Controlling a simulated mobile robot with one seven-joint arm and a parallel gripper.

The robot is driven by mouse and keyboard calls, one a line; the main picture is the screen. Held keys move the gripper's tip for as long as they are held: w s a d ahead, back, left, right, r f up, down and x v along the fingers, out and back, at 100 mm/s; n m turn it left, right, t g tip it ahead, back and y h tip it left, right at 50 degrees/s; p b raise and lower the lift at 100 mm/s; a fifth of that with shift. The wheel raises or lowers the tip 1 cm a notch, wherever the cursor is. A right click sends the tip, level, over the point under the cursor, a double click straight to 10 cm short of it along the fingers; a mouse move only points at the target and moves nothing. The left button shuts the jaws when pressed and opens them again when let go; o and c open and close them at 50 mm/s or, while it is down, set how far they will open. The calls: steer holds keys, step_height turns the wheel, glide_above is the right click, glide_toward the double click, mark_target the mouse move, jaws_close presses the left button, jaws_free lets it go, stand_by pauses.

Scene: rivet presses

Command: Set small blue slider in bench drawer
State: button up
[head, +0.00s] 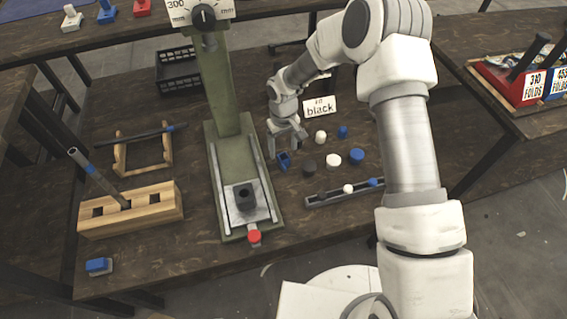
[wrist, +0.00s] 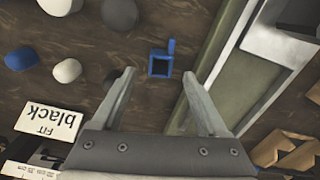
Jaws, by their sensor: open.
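A small blue piece (head: 283,160), which looks like the small blue slider, lies on the dark wooden bench (head: 190,225) just right of the green press. In the wrist view it is a hollow square (wrist: 151,65) with a short upright tab, between and slightly beyond my fingertips. My gripper (head: 287,150) points down above it, also seen in the wrist view (wrist: 159,75). It is open and empty, apart from the piece. Another blue block (head: 99,265) on a pale base sits at the bench's front left. I cannot make out a bench drawer.
The green press (head: 229,120) stands left of my gripper, with a red knob (head: 254,236) in front. A wooden block (head: 130,210) holds a grey rod. Black, white and blue round pieces (head: 333,160) and a dark rail (head: 345,192) lie right. A "black" sign (head: 320,107) stands behind.

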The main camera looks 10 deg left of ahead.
mark_target(283, 157)
step_height(283, 157, down, 5)
steer(key=shift+f+b, duration=0.15)
steer(key=shift+b, duration=1.05)
jaws_close()
